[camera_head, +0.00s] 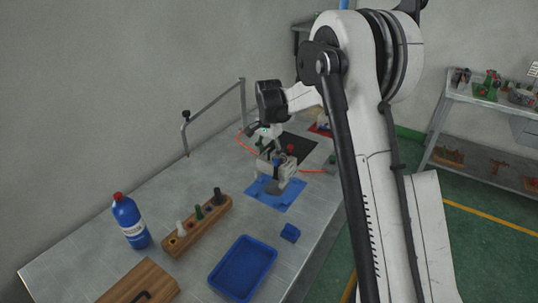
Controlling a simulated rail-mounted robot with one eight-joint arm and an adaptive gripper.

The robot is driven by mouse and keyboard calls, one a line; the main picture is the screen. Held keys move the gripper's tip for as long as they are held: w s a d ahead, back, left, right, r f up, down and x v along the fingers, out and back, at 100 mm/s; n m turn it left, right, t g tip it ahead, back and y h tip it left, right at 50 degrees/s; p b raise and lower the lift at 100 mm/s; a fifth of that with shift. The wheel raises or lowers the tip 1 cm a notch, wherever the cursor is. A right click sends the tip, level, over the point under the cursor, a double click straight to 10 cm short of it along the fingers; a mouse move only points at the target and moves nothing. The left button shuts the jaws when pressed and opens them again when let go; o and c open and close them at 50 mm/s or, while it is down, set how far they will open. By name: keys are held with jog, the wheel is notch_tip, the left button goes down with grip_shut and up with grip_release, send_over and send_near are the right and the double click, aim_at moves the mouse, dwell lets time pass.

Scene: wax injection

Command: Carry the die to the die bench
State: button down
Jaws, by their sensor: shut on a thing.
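The die (283,170) looks like a small pale grey block with a bluish part on its front. It is at or just above the blue mat (285,199) on the metal-topped bench (192,206); I cannot tell whether it touches the mat. My gripper (270,147) reaches down onto the die's top from the far side and is shut on it. The fingertips are small and partly hidden by the die. I cannot tell which surface in view is the die bench.
A dark mat (300,147) lies behind. Another workbench (490,104) stands at right across green floor.

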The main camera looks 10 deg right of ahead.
jog(key=shift+f+b, duration=1.65)
jog(key=shift+f, duration=0.8)
jog(key=shift+b, duration=0.7)
dwell(0.4)
jog(key=shift+f+b, duration=0.8)
jog(key=shift+f, duration=0.3)
dwell(0.5)
jog(key=c, duration=0.9)
grip_release()
jog(key=shift+o, duration=0.2)
notch_tip(320, 180, up, 12)
jog(key=shift+r, duration=0.1)
